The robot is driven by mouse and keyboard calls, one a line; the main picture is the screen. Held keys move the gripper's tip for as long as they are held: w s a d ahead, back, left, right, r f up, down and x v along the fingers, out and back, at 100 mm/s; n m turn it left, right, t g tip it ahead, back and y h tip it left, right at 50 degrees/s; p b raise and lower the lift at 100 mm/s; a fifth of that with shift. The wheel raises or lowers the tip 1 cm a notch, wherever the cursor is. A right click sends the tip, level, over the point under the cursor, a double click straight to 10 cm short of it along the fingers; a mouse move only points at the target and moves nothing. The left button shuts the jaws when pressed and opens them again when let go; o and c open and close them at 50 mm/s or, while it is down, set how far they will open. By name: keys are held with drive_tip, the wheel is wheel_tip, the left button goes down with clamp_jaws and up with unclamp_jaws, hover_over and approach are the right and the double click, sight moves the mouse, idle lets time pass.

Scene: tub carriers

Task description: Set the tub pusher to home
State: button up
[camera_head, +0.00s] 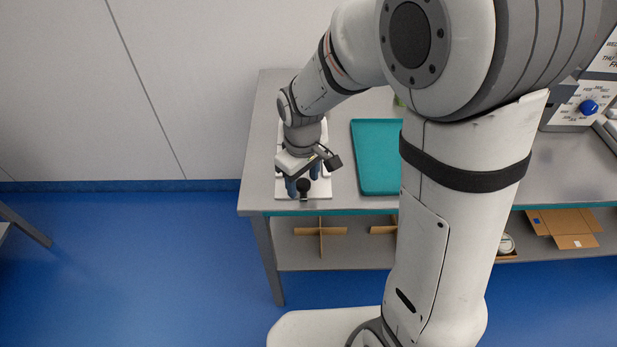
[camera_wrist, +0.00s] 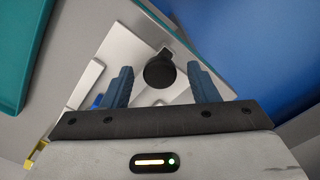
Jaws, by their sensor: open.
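The tub pusher shows as a round black knob (camera_wrist: 159,72) on a short dark stem, over a white base plate (camera_wrist: 122,45). In the head view the knob (camera_head: 303,186) is at the front of the white plate (camera_head: 322,188), near the left end of the table. My gripper (camera_wrist: 160,85) is open, with one blue finger on each side of the knob and a visible gap to both. In the head view my gripper (camera_head: 302,186) hangs over the plate and hides most of the device. How far the pusher is along its travel cannot be told.
A teal tray (camera_head: 377,180) lies on the grey table (camera_head: 259,150) just right of the plate. A device with a blue dial (camera_head: 588,107) stands at the far right. Cardboard dividers (camera_head: 320,231) sit on the lower shelf.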

drive_tip(key=shift+c, duration=0.5)
clamp_jaws()
drive_tip(key=shift+w, duration=2.3)
drive_tip(key=shift+o, duration=0.5)
unclamp_jaws()
wheel_tip(320, 180, up, 8)
